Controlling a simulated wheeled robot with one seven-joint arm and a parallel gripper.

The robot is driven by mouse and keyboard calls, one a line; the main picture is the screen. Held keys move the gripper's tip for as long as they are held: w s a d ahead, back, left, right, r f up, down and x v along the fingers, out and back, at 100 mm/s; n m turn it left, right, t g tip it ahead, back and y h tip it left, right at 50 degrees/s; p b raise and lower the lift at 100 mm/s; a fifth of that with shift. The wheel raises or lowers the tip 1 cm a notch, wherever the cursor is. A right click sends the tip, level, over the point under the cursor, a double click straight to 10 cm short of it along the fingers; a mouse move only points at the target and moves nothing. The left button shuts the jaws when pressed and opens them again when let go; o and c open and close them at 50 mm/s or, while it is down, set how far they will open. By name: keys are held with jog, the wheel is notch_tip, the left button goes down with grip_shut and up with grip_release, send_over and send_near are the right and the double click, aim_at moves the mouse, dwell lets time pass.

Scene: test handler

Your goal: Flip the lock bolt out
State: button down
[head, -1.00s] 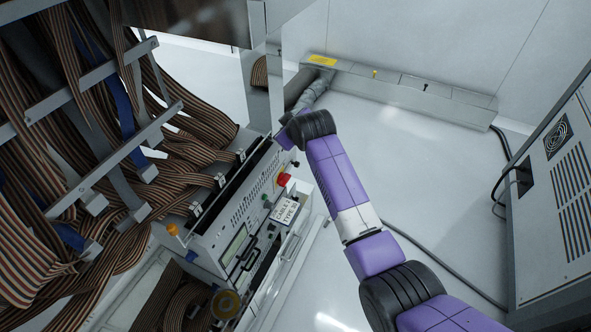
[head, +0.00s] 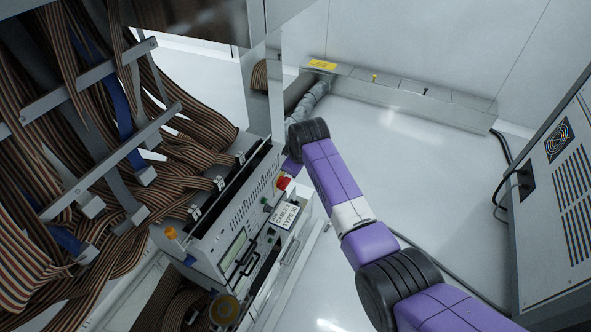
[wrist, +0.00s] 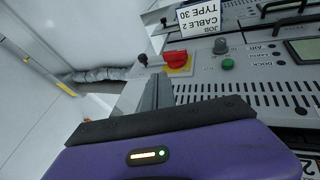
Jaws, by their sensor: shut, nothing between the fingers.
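My gripper (wrist: 157,92) is shut and empty. Its grey fingers point at the front panel of the test handler (wrist: 255,92), just below a red rotary switch on a yellow plate (wrist: 177,62). A small black-knobbed pin (wrist: 143,61) sticks out left of the switch, close to the fingertips but seemingly apart from them; it may be the lock bolt, but I cannot tell for sure. In the head view the purple wrist (head: 291,166) is at the panel's far end, beside the red switch (head: 283,183), and the fingers are hidden.
A label plate (wrist: 200,20), green button (wrist: 228,64) and black handle (head: 249,258) are on the panel. Striped ribbon cables (head: 60,150) hang at left in the head view. A grey cabinet (head: 560,200) stands at right.

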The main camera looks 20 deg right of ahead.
jog(key=w+d+f+b, duration=0.2)
jog(key=w+f+b, duration=0.4)
jog(key=f+b, duration=0.3)
jog(key=shift+w+b, duration=0.4)
jog(key=shift+b, duration=0.45)
jog(key=shift+d, duration=0.15)
